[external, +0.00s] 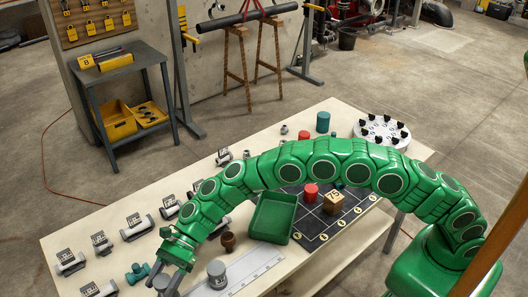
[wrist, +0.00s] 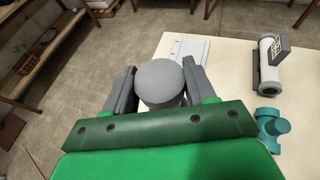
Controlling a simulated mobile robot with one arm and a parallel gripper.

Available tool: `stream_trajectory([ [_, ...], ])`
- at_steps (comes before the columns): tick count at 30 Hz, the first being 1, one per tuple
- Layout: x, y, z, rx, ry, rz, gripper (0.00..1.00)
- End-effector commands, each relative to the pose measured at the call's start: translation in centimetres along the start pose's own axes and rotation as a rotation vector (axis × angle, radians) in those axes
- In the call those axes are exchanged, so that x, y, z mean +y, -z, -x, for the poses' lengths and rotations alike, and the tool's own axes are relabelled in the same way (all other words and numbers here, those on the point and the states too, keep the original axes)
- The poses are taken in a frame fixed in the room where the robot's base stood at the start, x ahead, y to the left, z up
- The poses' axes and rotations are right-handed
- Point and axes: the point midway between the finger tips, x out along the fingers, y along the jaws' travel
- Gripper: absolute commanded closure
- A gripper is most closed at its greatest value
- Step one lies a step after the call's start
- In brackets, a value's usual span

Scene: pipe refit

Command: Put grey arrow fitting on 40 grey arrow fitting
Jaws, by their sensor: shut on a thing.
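My gripper (external: 164,280) is low over the near left part of the table, its fingers closed around a grey fitting. In the wrist view a round, smooth grey top, the held grey fitting (wrist: 160,80), sits between the two dark fingers. Its lower part is hidden and no arrow shows on it. Several grey pipe pieces with tags stand along the table's left side, one of them a tagged grey pipe fitting (external: 68,262); a tagged grey pipe piece shows in the wrist view (wrist: 268,60). The tag numbers are too small to read, so I cannot tell which is 40.
A teal fitting (external: 137,272) lies just left of my gripper. A grey cylinder (external: 216,270) stands to its right on a white marked board (external: 250,272). Behind are a brown pot (external: 228,241), a green tray (external: 273,220) and a black grid mat (external: 322,228).

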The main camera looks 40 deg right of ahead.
Motion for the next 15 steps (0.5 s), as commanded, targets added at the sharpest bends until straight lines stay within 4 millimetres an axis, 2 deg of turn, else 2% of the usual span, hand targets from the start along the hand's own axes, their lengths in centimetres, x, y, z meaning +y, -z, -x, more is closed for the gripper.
stream_trajectory([
  [1, 0.00, 0.06, -0.03, 0.000, 0.000, 0.000, 0.42],
  [6, 0.00, 0.02, -0.02, 0.000, 0.000, 0.000, 0.20],
  [15, 0.00, -0.13, 0.05, 0.000, 0.000, 0.000, 0.20],
])
